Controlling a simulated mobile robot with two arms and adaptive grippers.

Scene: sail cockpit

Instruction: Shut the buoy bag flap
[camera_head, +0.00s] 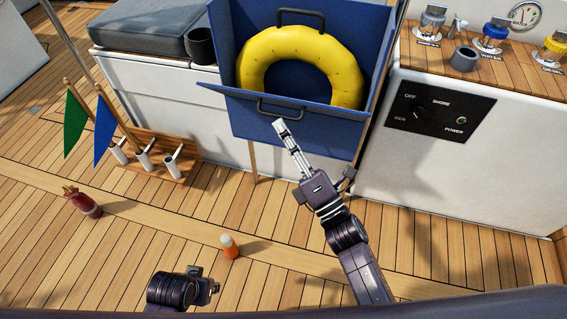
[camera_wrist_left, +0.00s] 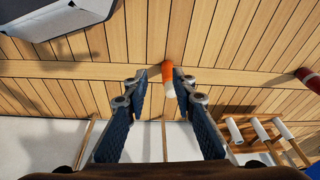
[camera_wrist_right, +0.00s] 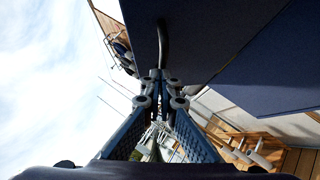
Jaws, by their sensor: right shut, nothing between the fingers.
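The blue buoy bag (camera_head: 375,45) stands open at the back, with a yellow ring buoy (camera_head: 258,55) inside. Its front flap (camera_head: 325,125) is folded down and leans outward, with a dark handle (camera_head: 262,107) near its upper edge. My right gripper (camera_head: 281,126) is shut and empty, its tips just below that handle; contact cannot be told. In the right wrist view the flap's dark blue panel (camera_wrist_right: 205,40) and handle (camera_wrist_right: 163,40) are just beyond the shut fingertips. My left gripper (camera_wrist_left: 154,76) is open and empty above the deck, far from the bag.
A wooden rack (camera_head: 150,165) with green and blue flags is at left. A white counter (camera_head: 440,170) with a switch panel (camera_head: 438,110) bounds the right. The middle deck is mostly clear.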

